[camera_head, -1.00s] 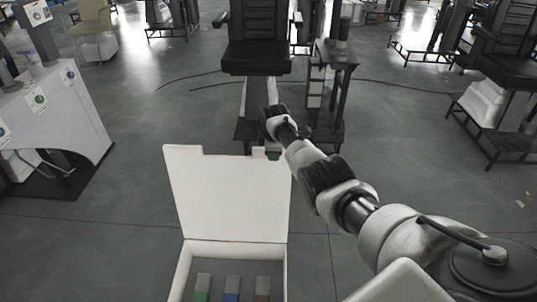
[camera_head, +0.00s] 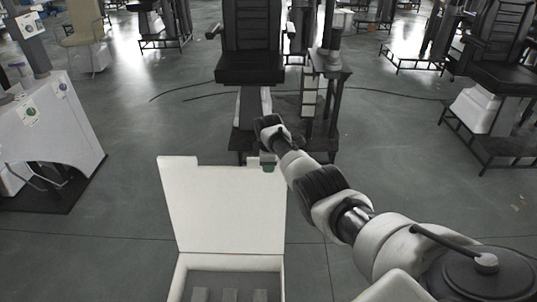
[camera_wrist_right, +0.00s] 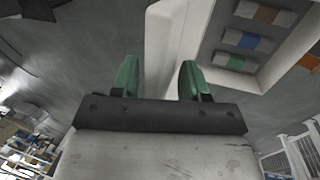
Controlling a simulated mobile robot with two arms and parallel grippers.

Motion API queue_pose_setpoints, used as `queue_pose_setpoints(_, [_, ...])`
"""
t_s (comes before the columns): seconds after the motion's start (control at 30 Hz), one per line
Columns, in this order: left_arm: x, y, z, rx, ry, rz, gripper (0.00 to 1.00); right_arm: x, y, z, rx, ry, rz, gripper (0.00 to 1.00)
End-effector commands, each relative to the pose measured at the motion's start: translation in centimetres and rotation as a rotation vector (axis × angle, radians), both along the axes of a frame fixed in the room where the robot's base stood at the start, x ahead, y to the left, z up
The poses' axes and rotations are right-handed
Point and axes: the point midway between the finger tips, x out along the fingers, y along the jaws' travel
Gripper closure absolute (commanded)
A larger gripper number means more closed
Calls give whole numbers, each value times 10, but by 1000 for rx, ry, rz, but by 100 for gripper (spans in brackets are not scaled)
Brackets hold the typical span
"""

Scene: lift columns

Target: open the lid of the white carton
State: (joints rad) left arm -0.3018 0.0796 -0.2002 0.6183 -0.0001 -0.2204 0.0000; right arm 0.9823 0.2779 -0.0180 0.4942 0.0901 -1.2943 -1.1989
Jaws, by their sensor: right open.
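The white carton (camera_head: 178,279) stands low in the head view, cut off by the bottom edge. Its lid (camera_head: 225,210) is raised and stands up from the far side, with the box open below it. My right gripper (camera_head: 268,166) is at the lid's upper right corner, its green fingertip showing just past the top edge. In the right wrist view the two green fingers (camera_wrist_right: 158,78) are apart, with a white panel of the carton (camera_wrist_right: 172,45) beyond them. I cannot tell whether they touch it. My left gripper is not in view.
The grey floor around the carton is mostly clear.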

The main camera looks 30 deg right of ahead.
Motion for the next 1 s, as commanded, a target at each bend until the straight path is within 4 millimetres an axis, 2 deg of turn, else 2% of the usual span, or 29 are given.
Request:
queue_pose_setpoints(0.17, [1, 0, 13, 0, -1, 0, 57, -4, 2, 26, -1, -3, 0, 55])
queue_pose_setpoints(0.4, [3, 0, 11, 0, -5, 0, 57, -11, 8, 65, -1, -3, 1, 55])
queue_pose_setpoints(0.6, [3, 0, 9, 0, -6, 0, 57, -15, 11, 90, 1, 1, 0, 55])
queue_pose_setpoints(0.73, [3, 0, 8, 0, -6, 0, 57, -17, 12, 97, 1, 2, 0, 55])
queue_pose_setpoints(1.0, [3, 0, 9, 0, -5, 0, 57, -17, 12, 98, 1, 3, 0, 55])
